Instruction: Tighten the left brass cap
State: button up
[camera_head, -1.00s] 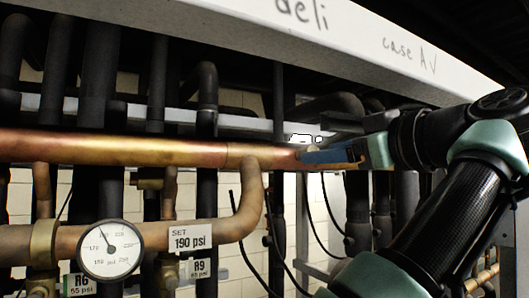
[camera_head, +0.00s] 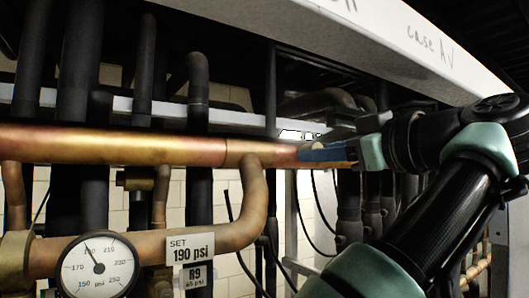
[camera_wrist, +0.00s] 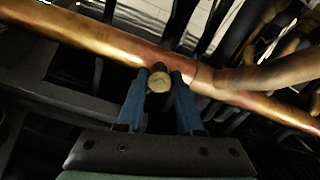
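In the wrist view, a round tan-brass cap (camera_wrist: 159,83) with a dark stem behind it sits in front of the long copper pipe. My gripper (camera_wrist: 160,80) has its two blue fingers apart, one on each side of the cap. The gap beside the cap looks small, and I cannot tell whether either finger touches it. In the head view, my gripper (camera_head: 305,153) is at the right end of the visible copper pipe (camera_head: 180,149). The fingers overlap the pipe, and the cap cannot be made out clearly there.
A branch pipe (camera_head: 258,205) curves down from the copper pipe, near a "SET 190 psi" tag (camera_head: 190,248). A round pressure gauge (camera_head: 98,267) is at lower left. Dark vertical pipes (camera_head: 271,100) stand behind. A pale beam (camera_head: 400,50) crosses above.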

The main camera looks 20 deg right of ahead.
grip_shut()
jog(key=shift+f, duration=0.1)
jog(key=shift+a+r+m+p, duration=0.1)
jog(key=shift+m+p, duration=0.15)
jog(key=shift+m, duration=4.7)
jog(key=shift+d+r+m+p, duration=0.1)
jog(key=shift+r+m+p, duration=0.1)
jog(key=shift+m, duration=4.8)
jog(key=shift+a+r+m+p, duration=0.1)
jog(key=shift+m+p, duration=0.15)
jog(key=shift+m, duration=4.7)
jog(key=shift+f+m, duration=0.1)
jog(key=shift+m, duration=0.2)
